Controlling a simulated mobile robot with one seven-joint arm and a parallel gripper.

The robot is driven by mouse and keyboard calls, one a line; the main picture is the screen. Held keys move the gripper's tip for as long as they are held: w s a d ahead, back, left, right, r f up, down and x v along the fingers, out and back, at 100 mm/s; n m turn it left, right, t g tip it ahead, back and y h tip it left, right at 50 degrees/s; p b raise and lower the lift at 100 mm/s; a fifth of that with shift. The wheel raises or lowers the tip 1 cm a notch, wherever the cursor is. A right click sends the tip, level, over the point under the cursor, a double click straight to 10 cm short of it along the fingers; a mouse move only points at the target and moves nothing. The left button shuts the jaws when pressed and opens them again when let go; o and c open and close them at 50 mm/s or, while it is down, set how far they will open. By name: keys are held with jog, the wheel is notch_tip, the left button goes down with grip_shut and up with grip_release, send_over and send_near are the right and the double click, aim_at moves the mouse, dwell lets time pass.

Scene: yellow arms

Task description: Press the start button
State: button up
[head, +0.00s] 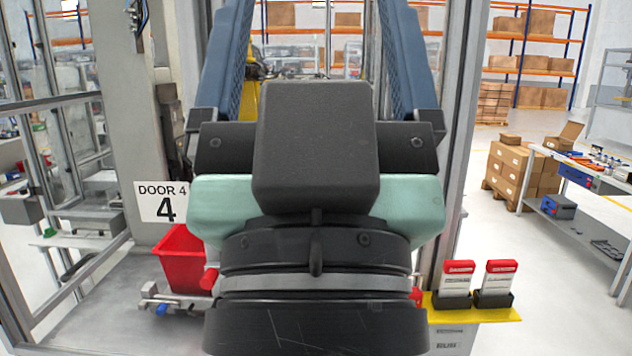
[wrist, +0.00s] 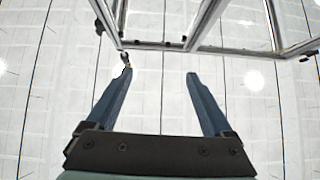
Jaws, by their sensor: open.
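I cannot make out a start button in either view. In the head view my gripper (head: 315,22) fills the middle. Its two long blue fingers point up and stand wide apart, with nothing between them. My wrist and the gripper's body hide much of the station behind. In the wrist view my gripper (wrist: 159,72) also shows open and empty, with a pale, panelled surface that looks like the ceiling beyond its fingertips.
A "DOOR 4" sign (head: 161,201) is on the grey post at left. Below is a red bin (head: 181,262). A yellow ledge (head: 480,314) at lower right holds two red-topped white items (head: 458,279). Metal frame bars (wrist: 230,50) cross the wrist view. A workbench (head: 590,184) stands far right.

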grip_shut()
dwell(1.4)
